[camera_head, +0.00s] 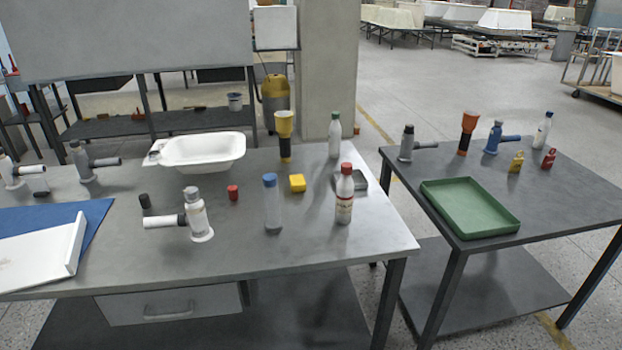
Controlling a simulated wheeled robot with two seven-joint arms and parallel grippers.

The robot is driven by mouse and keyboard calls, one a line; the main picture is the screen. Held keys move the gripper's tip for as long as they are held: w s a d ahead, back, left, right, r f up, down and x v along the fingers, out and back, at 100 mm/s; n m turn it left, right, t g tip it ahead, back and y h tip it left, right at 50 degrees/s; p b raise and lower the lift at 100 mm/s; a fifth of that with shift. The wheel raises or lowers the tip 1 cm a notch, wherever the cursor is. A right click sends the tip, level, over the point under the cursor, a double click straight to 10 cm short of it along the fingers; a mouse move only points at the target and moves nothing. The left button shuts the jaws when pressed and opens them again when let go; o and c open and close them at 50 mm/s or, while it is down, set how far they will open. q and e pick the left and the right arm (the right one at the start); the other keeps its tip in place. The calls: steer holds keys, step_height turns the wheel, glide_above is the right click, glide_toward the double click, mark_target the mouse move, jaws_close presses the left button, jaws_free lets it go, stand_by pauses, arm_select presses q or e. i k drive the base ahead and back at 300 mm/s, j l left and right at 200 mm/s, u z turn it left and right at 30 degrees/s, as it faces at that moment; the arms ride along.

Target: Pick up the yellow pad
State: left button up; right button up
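Neither of my grippers shows in the head view.
A yellow-and-black torch-like item (285,136) and a green-capped bottle (335,135) stand behind the pad. A small red item (233,192) and a white basin (203,153) are left. A second table holds a green tray (470,236).

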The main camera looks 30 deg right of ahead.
mark_target(298, 184)
steer(key=l+u, duration=0.1)
steer(key=l, duration=0.4)
steer(key=k+l+u, duration=0.1)
steer(key=l, duration=0.4)
steer(key=k+l+u, duration=0.1)
steer(key=l, duration=0.4)
steer(key=k, duration=0.05)
